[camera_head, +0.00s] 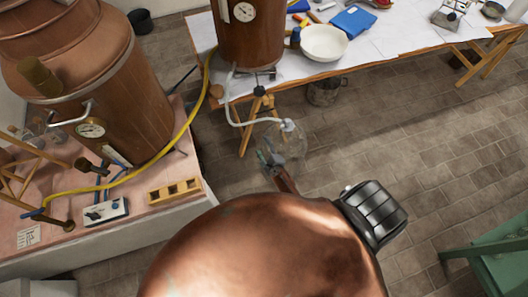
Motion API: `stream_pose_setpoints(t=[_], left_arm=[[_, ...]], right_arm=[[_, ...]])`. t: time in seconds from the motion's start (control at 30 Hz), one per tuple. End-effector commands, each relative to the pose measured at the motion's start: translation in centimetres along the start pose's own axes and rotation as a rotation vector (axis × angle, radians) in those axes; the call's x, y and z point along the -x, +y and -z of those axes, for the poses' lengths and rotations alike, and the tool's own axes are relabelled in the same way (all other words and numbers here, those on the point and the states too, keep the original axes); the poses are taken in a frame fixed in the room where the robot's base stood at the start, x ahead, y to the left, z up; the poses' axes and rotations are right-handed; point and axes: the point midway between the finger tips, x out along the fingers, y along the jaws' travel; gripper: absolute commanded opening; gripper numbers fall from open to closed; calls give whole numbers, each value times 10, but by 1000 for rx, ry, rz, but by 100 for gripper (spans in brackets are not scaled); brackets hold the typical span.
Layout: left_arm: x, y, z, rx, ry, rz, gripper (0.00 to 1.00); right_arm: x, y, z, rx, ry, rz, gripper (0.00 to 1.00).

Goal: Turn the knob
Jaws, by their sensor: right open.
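A small white and blue control box (105,211) sits on the pink-topped bench at the left. A small dark knob (95,214) shows on its top; which way it is turned is too small to tell. My left gripper is not in view.
The large copper dome (260,250) fills the bottom middle close to me. A big copper still (120,95) and a wooden rack (175,191) stand on the bench. A green piece (500,270) stands at lower right; tiled floor lies between.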

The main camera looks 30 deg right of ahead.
Motion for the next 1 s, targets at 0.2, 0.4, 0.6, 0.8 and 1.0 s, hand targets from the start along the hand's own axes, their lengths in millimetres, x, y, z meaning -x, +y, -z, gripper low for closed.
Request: stream_pose_setpoints(t=[0.2,0.4,0.6,0.8,1.0], left_arm=[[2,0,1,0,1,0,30],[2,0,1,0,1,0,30],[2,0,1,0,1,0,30],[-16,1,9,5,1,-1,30],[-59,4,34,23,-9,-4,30]], right_arm=[[8,20,10,100,4,-46,60],[10,25,12,126,4,-58,60],[10,24,12,125,4,-57,60],[-8,8,8,60,-10,10,60],[-46,-50,-9,-173,-80,212,60]])
